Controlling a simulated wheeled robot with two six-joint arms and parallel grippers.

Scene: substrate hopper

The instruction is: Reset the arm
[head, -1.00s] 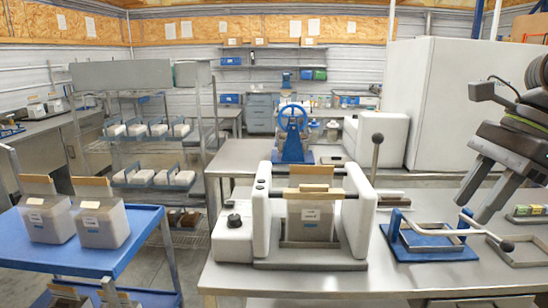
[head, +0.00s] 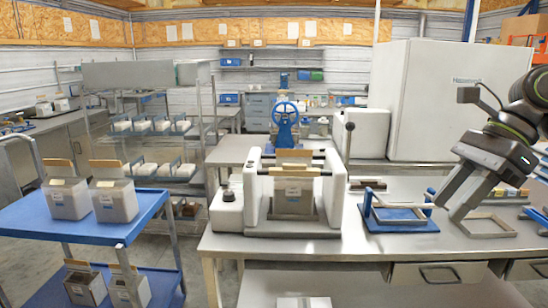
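My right gripper (head: 449,206) comes in from the right edge, tilted down and to the left. Its two fingers are apart, with nothing seen between them. It appears in front of the right end of the blue-based fixture (head: 400,226); I cannot tell how high above the bench it is. My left gripper is not in view.
A white press (head: 333,208) holding a grey box (head: 293,197) with an open flap stands on the steel bench (head: 290,248). A blue cart (head: 60,225) with several grey boxes stands left.

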